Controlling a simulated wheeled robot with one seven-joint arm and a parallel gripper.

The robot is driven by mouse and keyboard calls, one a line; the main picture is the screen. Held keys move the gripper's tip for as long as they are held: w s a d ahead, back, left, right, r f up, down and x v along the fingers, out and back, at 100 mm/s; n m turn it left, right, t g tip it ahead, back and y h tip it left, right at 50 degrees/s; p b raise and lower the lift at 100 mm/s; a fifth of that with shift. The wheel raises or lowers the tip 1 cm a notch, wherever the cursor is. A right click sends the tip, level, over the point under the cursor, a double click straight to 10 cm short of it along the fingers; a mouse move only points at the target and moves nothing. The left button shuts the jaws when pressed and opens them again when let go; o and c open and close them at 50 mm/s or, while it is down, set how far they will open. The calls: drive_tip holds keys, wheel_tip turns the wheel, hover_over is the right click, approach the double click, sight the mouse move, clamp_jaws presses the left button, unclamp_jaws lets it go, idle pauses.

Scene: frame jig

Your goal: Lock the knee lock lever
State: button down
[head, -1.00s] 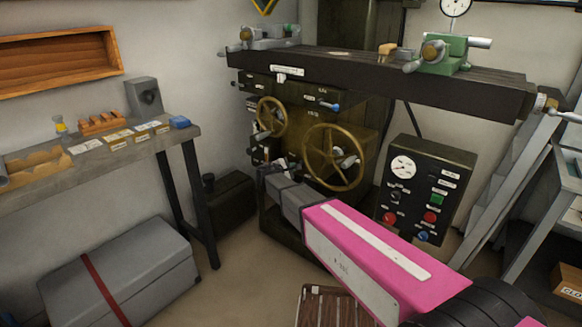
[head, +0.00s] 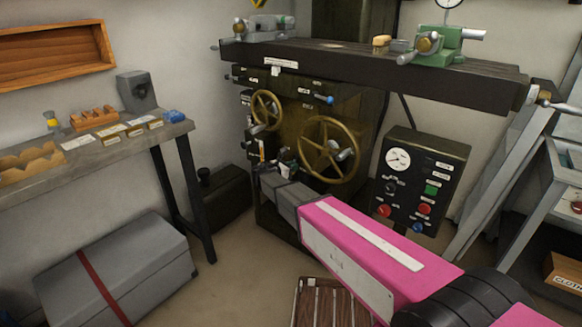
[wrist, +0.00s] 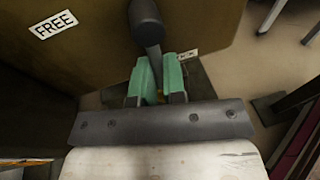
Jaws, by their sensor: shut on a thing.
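In the wrist view a dark grey lever (wrist: 152,35) with a rounded knob end comes down from the top edge to between the green fingers of my gripper (wrist: 158,68). The fingers are shut on it, and they hide its lower end. A smaller label (wrist: 188,55), too small to read, lies just right of the fingers. In the head view my gripper (head: 262,171) is at the machine's lower front, left of the large handwheel; the lever cannot be made out clearly there.
The large brass handwheel (head: 327,150) is close to my wrist, with a smaller handwheel (head: 266,110) above. A control box (head: 424,182) stands to the right. A workbench (head: 95,140) and a grey chest (head: 117,268) are at left. A slatted wooden platform (head: 325,303) lies below my arm.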

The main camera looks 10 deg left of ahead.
drive_tip(key=shift+s+f+n, duration=0.1)
drive_tip(key=shift+f+n, duration=0.2)
drive_tip(key=shift+n, duration=0.1)
drive_tip(key=c, duration=1.2)
unclamp_jaws()
drive_tip(key=shift+r, duration=0.1)
drive_tip(key=v, duration=1)
drive_tip(key=shift+s+a, duration=0.3)
